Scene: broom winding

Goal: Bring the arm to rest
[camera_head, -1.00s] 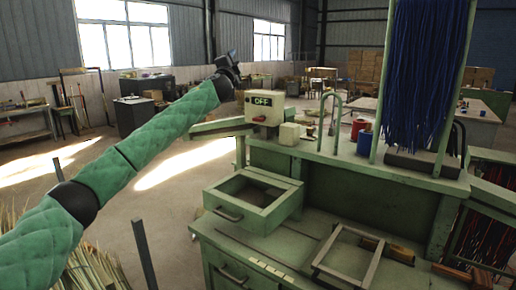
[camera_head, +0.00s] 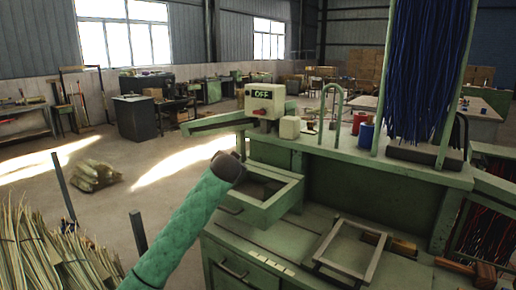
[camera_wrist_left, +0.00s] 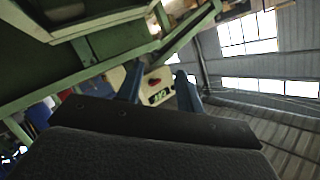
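My left arm (camera_head: 190,220), in a green quilted sleeve, rises from the bottom edge of the head view. Its visible dark end stands in front of the machine's open drawer, and the gripper itself is hidden there. In the left wrist view my left gripper (camera_wrist_left: 160,84) shows two blue fingers apart with nothing between them. The control box (camera_head: 265,103) with its OFF display and red knob stands on the green workbench (camera_head: 350,155). It also shows beyond the fingers in the left wrist view (camera_wrist_left: 157,90), apart from them. My right gripper is out of view.
A green drawer (camera_head: 283,203) stands open at the bench's left end. A metal frame (camera_head: 372,262) lies on the lower worktop. Blue bristles (camera_head: 425,70) hang above the bench. Straw bundles (camera_head: 40,245) stand at lower left. The floor left of the bench is largely open.

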